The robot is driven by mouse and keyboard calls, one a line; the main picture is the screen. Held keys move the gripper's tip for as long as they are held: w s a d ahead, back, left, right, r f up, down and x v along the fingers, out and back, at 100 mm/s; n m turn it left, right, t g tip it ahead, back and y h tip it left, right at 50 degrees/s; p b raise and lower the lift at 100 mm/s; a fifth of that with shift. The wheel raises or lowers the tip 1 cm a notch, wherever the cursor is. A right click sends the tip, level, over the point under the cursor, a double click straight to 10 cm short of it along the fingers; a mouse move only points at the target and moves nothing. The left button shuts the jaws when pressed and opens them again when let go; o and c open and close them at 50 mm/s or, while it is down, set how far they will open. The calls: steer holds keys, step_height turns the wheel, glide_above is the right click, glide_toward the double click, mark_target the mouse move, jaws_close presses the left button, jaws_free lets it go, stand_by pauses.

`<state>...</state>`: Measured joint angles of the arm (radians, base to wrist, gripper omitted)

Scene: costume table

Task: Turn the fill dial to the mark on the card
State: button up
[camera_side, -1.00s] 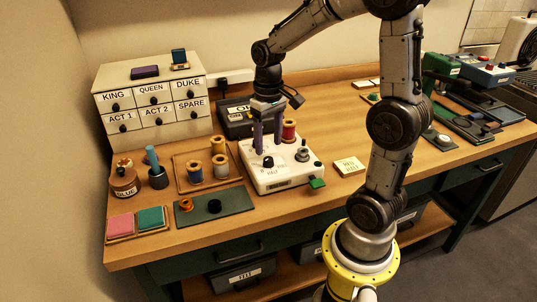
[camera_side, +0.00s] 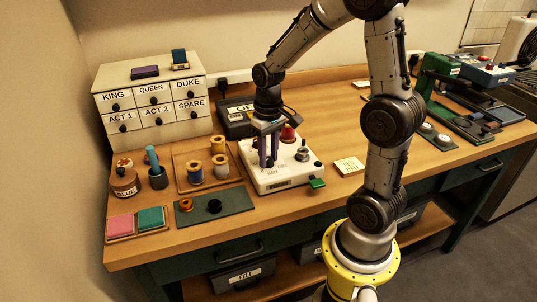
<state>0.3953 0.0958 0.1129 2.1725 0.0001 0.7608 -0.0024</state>
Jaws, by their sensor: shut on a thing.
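The white winder machine (camera_side: 290,178) sits on the wooden table, with a red spool at its back and a metal post (camera_side: 302,154) at its right. The fill dial, a dark knob at the machine's front left, is mostly hidden by the fingers. My gripper (camera_side: 268,163) points straight down over the dial and is shut on it. Lettering including "HALF" shows beside the dial, but the dial's pointer cannot be made out. The pale card (camera_side: 348,166) lies on the table to the right of the machine; its small writing is hard to read.
A green tab (camera_side: 317,183) sticks out at the machine's front right corner. A wooden tray (camera_side: 203,172) of thread spools and a dark green mat (camera_side: 214,206) lie to the left. A labelled drawer cabinet (camera_side: 152,98) stands behind. Table right of the card is partly behind my arm.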

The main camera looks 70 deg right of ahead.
jaws_close()
steer(key=shift+n, duration=0.3)
steer(key=n, duration=0.4)
steer(key=shift+n, duration=0.3)
steer(key=n, duration=0.6)
steer(key=shift+r+n, duration=0.1)
steer(key=shift+n, duration=0.3)
steer(key=o, duration=0.9)
jaws_free()
